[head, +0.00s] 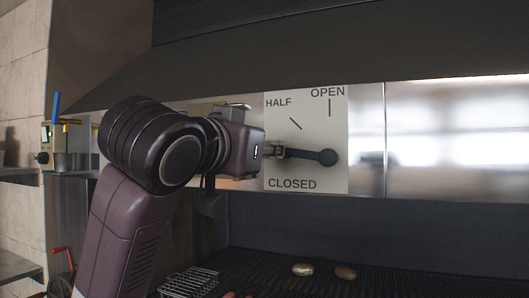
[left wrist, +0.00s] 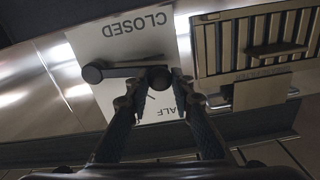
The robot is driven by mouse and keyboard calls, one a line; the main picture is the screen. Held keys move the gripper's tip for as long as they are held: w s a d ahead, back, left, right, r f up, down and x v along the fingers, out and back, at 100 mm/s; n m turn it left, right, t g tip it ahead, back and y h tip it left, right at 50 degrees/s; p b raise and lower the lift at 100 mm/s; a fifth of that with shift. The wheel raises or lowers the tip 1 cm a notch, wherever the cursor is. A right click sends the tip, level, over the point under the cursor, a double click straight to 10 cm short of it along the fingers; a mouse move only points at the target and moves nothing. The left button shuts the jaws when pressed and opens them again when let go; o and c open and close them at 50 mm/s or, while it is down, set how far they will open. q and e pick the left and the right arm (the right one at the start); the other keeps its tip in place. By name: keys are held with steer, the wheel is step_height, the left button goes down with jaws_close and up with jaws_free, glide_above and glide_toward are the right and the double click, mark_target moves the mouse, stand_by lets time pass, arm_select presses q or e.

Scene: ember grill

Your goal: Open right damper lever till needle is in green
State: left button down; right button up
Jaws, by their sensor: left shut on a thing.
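The black damper lever (head: 305,155) is mounted on a white plate (head: 300,112) marked OPEN, HALF and CLOSED. Its round pivot is on the right, and its arm points left, almost level, between the HALF mark and the CLOSED label. My left gripper (head: 277,150) is shut on the lever's free end. In the left wrist view the plate appears upside down, and the lever's round knob (left wrist: 158,77) sits between the fingertips of my left gripper (left wrist: 160,82). My right gripper is not in view. I cannot make out a gauge needle in either view.
A dark hood overhangs the steel panel (head: 430,130). Below is a grill grate (head: 400,282) with two small brown items (head: 303,269) and a wire rack (head: 188,282). A small device (head: 68,142) stands on the left shelf. The wrist view shows a slatted vent (left wrist: 235,45) beside the plate.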

arm_select(q)
steer(key=r+m, duration=0.1)
steer(key=r+m+p, duration=0.1)
steer(key=r+m, duration=0.1)
steer(key=shift+s+d, duration=0.2)
steer(key=shift+d, duration=0.2)
steer(key=c, duration=1.7)
jaws_free()
steer(key=v, duration=1.2)
